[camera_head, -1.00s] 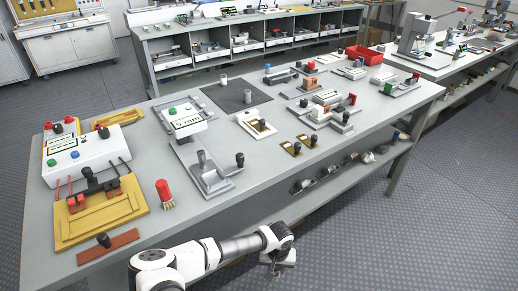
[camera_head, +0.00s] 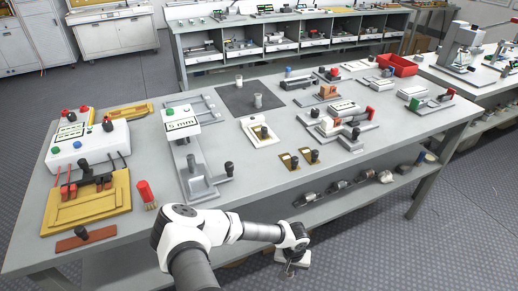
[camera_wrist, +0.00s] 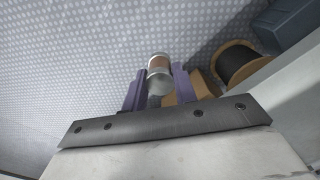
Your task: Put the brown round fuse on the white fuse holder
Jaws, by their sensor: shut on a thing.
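My gripper (camera_head: 291,268) hangs low in front of the workbench's near edge in the head view. In the wrist view its two purple fingers (camera_wrist: 160,88) are shut on the brown round fuse (camera_wrist: 159,64), a small cylinder with a brown middle and silvery ends. The fuse is held clear, with floor behind it. In the head view the fuse is too small to make out. A white plate with a small dark knob (camera_head: 252,139), which looks like the white fuse holder, lies on the bench, beyond and above my gripper.
In the wrist view a cable spool (camera_wrist: 238,64) is close to the gripper's right.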

